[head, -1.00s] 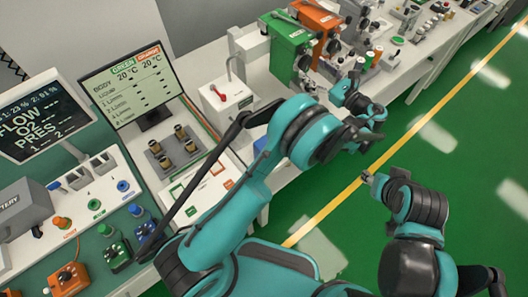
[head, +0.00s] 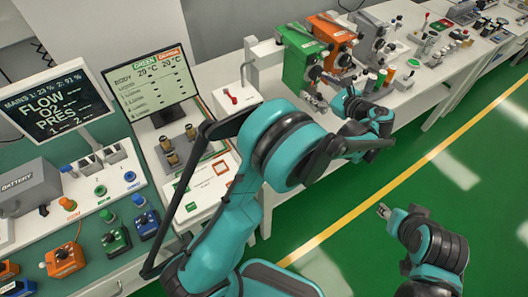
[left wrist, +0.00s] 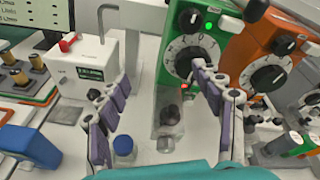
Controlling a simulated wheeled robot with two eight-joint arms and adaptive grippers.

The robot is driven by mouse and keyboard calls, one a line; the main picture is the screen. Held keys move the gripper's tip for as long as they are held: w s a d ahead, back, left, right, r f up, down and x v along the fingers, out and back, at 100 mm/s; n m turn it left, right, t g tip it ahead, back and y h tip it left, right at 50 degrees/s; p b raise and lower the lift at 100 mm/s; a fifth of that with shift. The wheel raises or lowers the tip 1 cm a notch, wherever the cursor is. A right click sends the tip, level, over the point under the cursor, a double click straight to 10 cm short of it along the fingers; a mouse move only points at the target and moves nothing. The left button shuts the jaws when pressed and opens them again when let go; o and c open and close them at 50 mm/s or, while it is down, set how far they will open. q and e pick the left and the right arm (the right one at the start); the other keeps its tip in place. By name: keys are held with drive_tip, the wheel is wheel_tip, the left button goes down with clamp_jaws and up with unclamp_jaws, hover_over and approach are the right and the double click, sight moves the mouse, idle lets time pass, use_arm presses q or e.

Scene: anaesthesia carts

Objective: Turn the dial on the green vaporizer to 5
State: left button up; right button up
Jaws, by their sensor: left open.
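The green vaporizer (head: 297,57) stands on the white bench beside an orange one. Its lower dial (left wrist: 188,55) has a white scale ring and a black knob in the left wrist view; the scale numbers are too small to read surely. My left gripper (left wrist: 160,80) is open and empty, its purple-padded fingers spread in front of the vaporizer. The right-hand fingertip overlaps the dial's right edge in that view; contact cannot be told. In the head view the left gripper (head: 316,103) is just below the vaporizer's front. My right gripper (head: 384,211) is over the floor, away from the bench.
The orange vaporizer (head: 333,32) stands close on the right. A white box with a red lever (left wrist: 88,65) is on the left. A small clear flask (left wrist: 170,118) and a blue-capped bottle (left wrist: 124,146) stand below the green vaporizer. The green floor is clear.

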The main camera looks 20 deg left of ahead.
use_arm(q)
drive_tip(key=s+a+f+n+h+b, duration=0.1)
drive_tip(key=s+a+n+h, duration=0.1)
drive_tip(key=s, duration=0.3)
drive_tip(key=s+a+f+n+g+h+b, duration=0.1)
drive_tip(key=s+a+n+h, duration=0.1)
drive_tip(key=s+a+n, duration=0.2)
drive_tip(key=s+a+f+n+g+h+b, duration=0.1)
drive_tip(key=s+a+n+h, duration=0.2)
drive_tip(key=s, duration=0.5)
drive_tip(key=shift+n+b, duration=0.3)
drive_tip(key=shift+n, duration=0.2)
drive_tip(key=s+d+f+n+h+b, duration=0.1)
drive_tip(key=s+f+n+h, duration=0.2)
drive_tip(key=s, duration=0.6)
drive_tip(key=shift+d+f+n, duration=0.15)
drive_tip(key=shift+f+n, duration=0.15)
drive_tip(key=shift+n, duration=0.9)
drive_tip(key=shift+w, duration=0.1)
drive_tip(key=s+d+f+n+h, duration=0.2)
drive_tip(key=s+n, duration=0.2)
drive_tip(key=s, duration=0.1)
drive_tip(key=shift+s+f+n+t+h, duration=0.15)
drive_tip(key=shift+s+n+t+h, duration=0.15)
drive_tip(key=shift+s+n+t, duration=0.1)
